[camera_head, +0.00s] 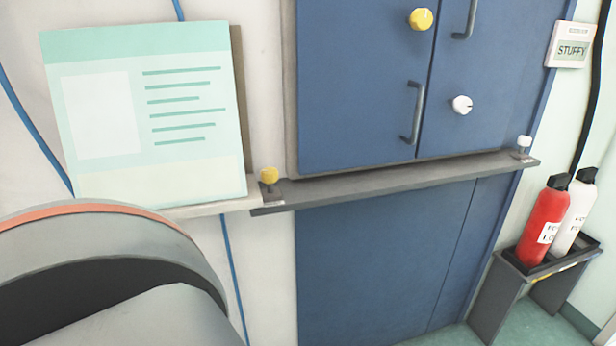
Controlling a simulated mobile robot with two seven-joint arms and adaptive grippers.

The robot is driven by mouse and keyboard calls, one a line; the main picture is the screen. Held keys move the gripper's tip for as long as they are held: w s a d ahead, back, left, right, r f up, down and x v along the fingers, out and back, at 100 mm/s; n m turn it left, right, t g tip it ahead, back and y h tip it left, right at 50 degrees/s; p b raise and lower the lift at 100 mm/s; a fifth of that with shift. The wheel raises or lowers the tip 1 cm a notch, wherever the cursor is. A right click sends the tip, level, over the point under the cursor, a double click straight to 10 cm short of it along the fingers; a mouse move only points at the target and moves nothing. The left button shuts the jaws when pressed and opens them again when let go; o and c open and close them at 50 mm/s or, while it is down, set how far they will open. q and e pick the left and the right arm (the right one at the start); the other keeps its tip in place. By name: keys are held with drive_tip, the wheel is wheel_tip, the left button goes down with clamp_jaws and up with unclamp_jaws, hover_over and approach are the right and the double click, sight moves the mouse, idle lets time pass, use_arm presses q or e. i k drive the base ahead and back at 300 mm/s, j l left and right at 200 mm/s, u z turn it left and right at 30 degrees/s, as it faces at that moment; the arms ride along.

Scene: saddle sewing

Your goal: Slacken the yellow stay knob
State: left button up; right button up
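Two yellow knobs show. One round yellow knob (420,19) sits high on the blue cabinet front, near the seam between its two doors. The other yellow knob (269,175) stands on a small bracket at the left end of the grey ledge (400,178) that crosses the cabinet. I cannot tell from this view which is the stay knob, or how tight either one is. Neither gripper is in view, and nothing touches either knob.
A white knob (462,105) sits on the right door, and another white knob (524,142) on the ledge's right end. Dark handles (413,113) stick out. Red (543,222) and white (573,215) bottles stand in a rack at right. A large grey rounded shape fills the lower left.

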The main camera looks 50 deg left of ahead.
sight(270, 176)
drive_tip(key=u, duration=1.8)
